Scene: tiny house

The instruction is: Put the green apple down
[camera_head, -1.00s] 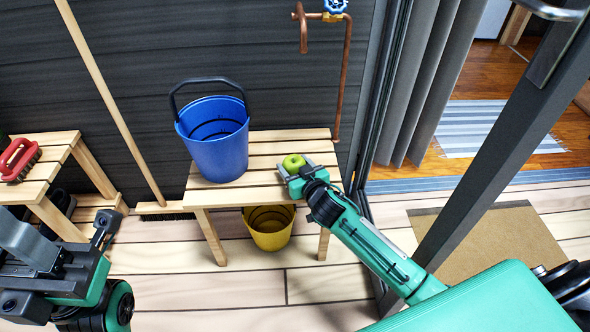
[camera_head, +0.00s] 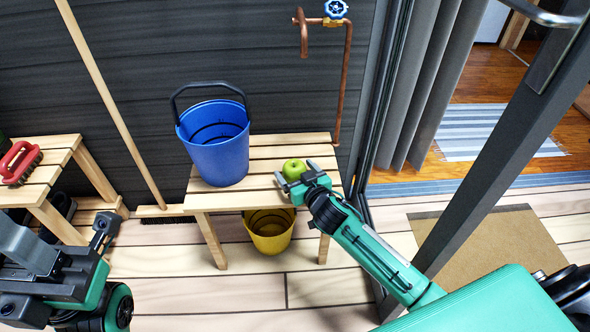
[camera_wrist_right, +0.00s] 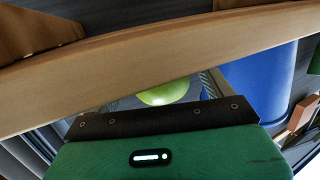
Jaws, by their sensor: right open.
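The green apple (camera_head: 294,169) sits on the slatted wooden bench (camera_head: 290,140), right of the blue bucket. My right gripper (camera_head: 295,178) is open, its fingertips at the near side of the apple, low over the bench. I cannot tell whether a finger touches it. In the right wrist view part of the apple (camera_wrist_right: 163,93) shows between the spread fingers, partly hidden by a wooden board and the gripper body. My left gripper (camera_head: 62,268) is at the lower left, away from the bench; its jaw opening is unclear.
The blue bucket (camera_head: 216,150) stands on the bench left of the apple. A yellow bucket (camera_head: 269,232) is under the bench. A copper pipe (camera_head: 347,85) rises behind the right end. A dark door frame (camera_head: 490,165) stands at the right. A red brush (camera_head: 20,162) lies on another bench.

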